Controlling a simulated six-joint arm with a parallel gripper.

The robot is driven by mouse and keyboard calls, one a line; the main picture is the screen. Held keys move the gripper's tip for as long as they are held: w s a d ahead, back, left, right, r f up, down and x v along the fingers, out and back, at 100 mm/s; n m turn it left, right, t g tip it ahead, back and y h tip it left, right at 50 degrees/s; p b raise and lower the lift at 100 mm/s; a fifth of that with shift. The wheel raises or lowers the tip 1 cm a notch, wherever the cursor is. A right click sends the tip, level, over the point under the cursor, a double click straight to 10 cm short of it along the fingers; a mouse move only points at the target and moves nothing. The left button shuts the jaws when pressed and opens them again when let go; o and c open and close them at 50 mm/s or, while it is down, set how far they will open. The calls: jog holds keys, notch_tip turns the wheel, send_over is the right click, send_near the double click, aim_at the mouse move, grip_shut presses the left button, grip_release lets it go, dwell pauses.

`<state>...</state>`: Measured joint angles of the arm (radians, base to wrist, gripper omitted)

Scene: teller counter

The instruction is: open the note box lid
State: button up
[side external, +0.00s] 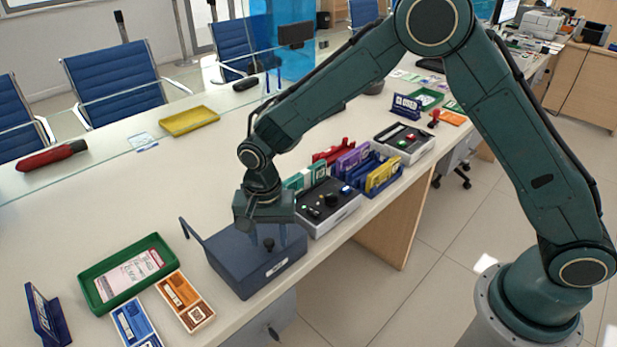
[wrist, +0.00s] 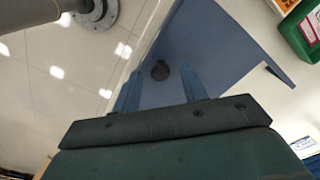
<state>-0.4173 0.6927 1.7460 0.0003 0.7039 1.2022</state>
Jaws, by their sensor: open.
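The note box (side external: 240,275) is a dark blue-grey box near the front edge of the counter. Its lid (side external: 228,245) lies flat on top, and a small dark round knob (side external: 268,243) stands on the lid near the front. The knob also shows in the wrist view (wrist: 160,70), with the lid (wrist: 205,35) around it. My gripper (side external: 268,235) is right above the lid, pointing down. Its two blue fingers (wrist: 160,85) are open, one on each side of the knob in the wrist view. I cannot tell whether they touch it.
A grey tray (side external: 335,215) with small dark items stands close to the right of the box. A green tray (side external: 90,290) and an orange tray (side external: 200,313) lie to its left. A thin blue-grey upright piece (side external: 192,230) stands at its back left.

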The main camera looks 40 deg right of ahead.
jog(key=shift+f, duration=0.1)
grip_shut()
jog(key=shift+w, duration=5.45)
grip_release()
notch_tip(320, 180, up, 14)
